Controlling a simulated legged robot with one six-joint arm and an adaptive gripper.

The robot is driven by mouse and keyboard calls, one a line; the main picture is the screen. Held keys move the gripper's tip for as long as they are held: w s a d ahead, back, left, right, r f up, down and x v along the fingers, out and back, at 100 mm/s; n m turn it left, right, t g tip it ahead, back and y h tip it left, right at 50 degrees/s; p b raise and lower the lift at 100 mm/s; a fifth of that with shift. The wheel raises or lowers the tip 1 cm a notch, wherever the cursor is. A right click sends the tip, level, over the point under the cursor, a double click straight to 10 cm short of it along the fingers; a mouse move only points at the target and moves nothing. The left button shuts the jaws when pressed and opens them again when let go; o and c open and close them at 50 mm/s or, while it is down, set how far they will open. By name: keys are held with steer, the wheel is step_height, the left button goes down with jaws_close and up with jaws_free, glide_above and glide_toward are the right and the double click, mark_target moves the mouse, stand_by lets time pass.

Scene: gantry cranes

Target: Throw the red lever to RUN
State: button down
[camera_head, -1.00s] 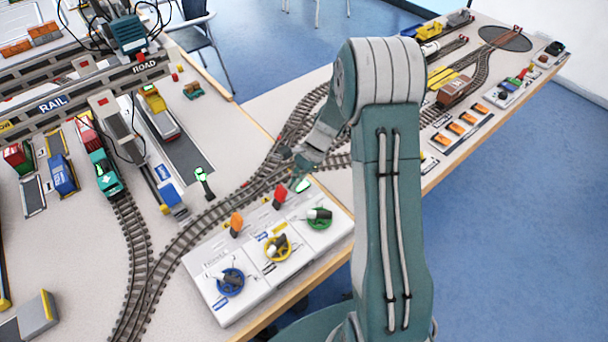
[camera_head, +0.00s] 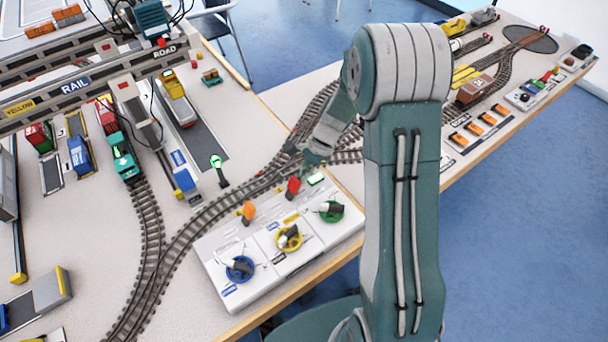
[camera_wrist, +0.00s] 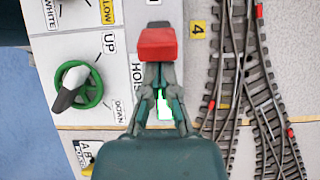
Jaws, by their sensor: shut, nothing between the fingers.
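The red lever (camera_head: 293,187) stands at the back of the white control panel (camera_head: 215,270), right of an orange lever (camera_head: 248,209). In the wrist view the red lever's block-shaped head (camera_wrist: 157,43) is just ahead of my fingertips. My gripper (camera_wrist: 158,72) is shut and empty, its tips at the near edge of the lever head; whether they touch cannot be told. In the head view my gripper (camera_head: 306,164) is small, just behind and right of the lever. A lit green-white indicator (camera_head: 316,179) sits beside the lever. No RUN label is readable.
Blue (camera_head: 240,268), yellow (camera_head: 289,238) and green (camera_head: 331,210) handwheels stand on the panel's front. Railway track (camera_head: 190,235) runs behind the panel. A green-lit signal post (camera_head: 218,170) stands beyond the track. The table's wooden edge lies close in front.

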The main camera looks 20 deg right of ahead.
steer(key=shift+a+r+h, duration=0.1)
steer(key=shift+a+h, duration=0.05)
steer(key=shift+h, duration=0.15)
steer(key=shift+h, duration=0.4)
steer(key=shift+s+a, duration=0.1)
